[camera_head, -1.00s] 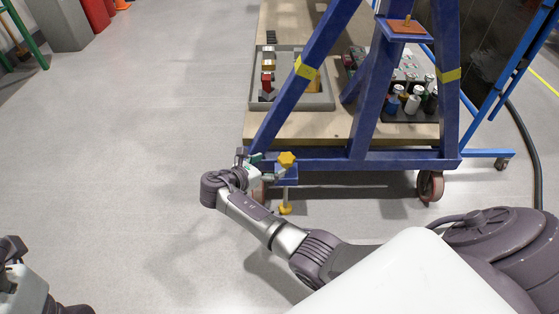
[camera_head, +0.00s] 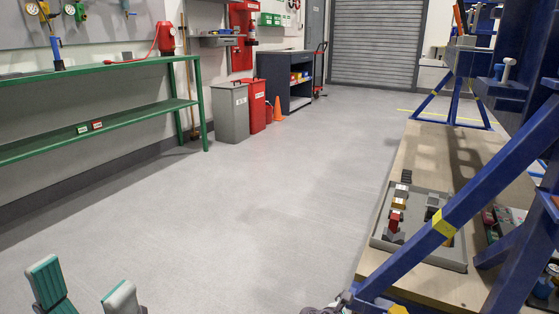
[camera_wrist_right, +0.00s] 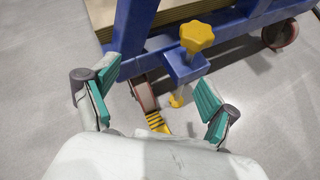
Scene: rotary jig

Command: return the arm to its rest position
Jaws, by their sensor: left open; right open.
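My left gripper (camera_head: 85,291) shows at the bottom left of the head view, its two teal-padded fingers apart with nothing between them, over bare floor. My right gripper (camera_wrist_right: 157,93) is open and empty in the right wrist view. Its fingers are spread in front of the blue jig frame (camera_wrist_right: 226,34), on either side of a clamp with a yellow star knob (camera_wrist_right: 197,36). I cannot tell whether it touches the frame. In the head view only a small dark piece of the right arm shows at the bottom edge, beside the jig frame (camera_head: 472,193).
The jig's wooden deck (camera_head: 420,160) carries a grey tray (camera_head: 380,238) with small parts. A green bench (camera_head: 140,108) stands along the left wall, with a grey bin (camera_head: 229,113), red bin (camera_head: 256,106) and orange cone (camera_head: 278,108) beyond. The middle floor is clear.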

